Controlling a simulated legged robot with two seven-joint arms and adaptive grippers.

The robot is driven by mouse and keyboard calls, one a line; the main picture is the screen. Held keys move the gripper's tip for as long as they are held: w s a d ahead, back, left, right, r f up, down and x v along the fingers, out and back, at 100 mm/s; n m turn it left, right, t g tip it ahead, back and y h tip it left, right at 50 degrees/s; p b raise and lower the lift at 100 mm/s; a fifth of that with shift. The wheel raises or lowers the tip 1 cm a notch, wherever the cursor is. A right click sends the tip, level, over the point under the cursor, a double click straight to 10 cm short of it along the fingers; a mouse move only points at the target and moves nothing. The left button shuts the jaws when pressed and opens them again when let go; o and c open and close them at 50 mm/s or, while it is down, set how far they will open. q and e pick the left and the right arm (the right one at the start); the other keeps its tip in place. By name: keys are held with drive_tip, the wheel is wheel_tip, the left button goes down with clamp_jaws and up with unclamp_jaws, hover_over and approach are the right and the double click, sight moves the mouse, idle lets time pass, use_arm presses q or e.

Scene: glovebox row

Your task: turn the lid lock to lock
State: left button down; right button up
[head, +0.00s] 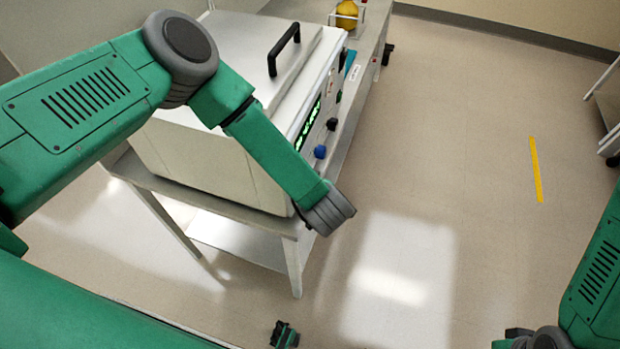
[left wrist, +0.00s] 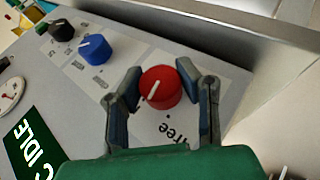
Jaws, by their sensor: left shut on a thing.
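In the left wrist view a round red knob (left wrist: 160,86) with a white pointer line sits on the grey front panel. The printed word "free" and a dot lie just below it. My left gripper (left wrist: 162,88) has a dark finger on each side of the knob and is shut on it. In the head view my left forearm reaches down to the machine's (head: 200,165) front corner, and the red knob and fingers are hidden. The lid, with a black handle (head: 284,48), is down. My right arm enters at the lower right; its gripper is not identifiable.
A blue knob (left wrist: 95,49) and a black knob (left wrist: 62,30) are beside the red one. A green display (left wrist: 34,146) reads "IDLE". A yellow object in a rack (head: 347,14) stands further along the bench. The floor to the right is open, with a yellow strip (head: 536,170).

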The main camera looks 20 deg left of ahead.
use_arm(q)
drive_tip(key=c, duration=2.3)
unclamp_jaws()
drive_tip(key=shift+r+g+p, duration=0.1)
drive_tip(key=shift+g+p, duration=0.2)
drive_tip(key=shift+g, duration=0.6)
drive_tip(key=shift+m+g, duration=0.4)
drive_tip(key=shift+g, duration=0.4)
clamp_jaws()
drive_tip(key=g, duration=0.2)
drive_tip(key=shift+w+f+m+g, duration=0.1)
drive_tip(key=shift+f+m+g, duration=0.1)
drive_tip(key=shift+m+g, duration=0.1)
drive_tip(key=g+b, duration=0.2)
drive_tip(key=b, duration=0.1)
drive_tip(key=shift+m+g, duration=0.3)
drive_tip(key=shift+g, duration=0.1)
drive_tip(key=shift+r+g+b, duration=0.1)
drive_tip(key=shift+g+b, duration=0.85)
drive_tip(key=shift+g, duration=0.05)
drive_tip(key=shift+r, duration=0.1)
drive_tip(key=o, duration=1.2)
unclamp_jaws()
